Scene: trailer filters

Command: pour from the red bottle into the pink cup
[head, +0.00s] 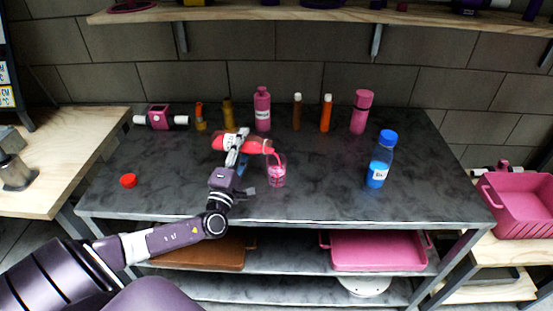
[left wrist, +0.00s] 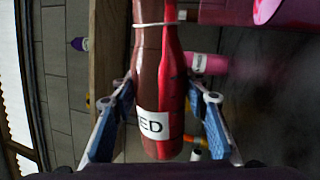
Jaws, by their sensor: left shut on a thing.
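The red bottle (head: 233,143) is tipped on its side above the table, its mouth to the right. My left gripper (head: 236,150) is shut on it. In the left wrist view the red bottle (left wrist: 158,75) lies between the two fingers, with a white label reading "ED". A red stream runs from its mouth to the pink cup (head: 277,178), a see-through cup standing upright on the table just right of my left gripper. Pink-red liquid shows in the cup. A red cap (head: 128,181) lies on the table at the left. My right gripper is out of view.
The dark table (head: 330,195) is clear at its front right. A blue-capped bottle (head: 381,160) stands at the right. A pink bottle (head: 262,110), a pink flask (head: 361,112) and several small bottles stand along the back. A pink crate (head: 520,205) is at the far right.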

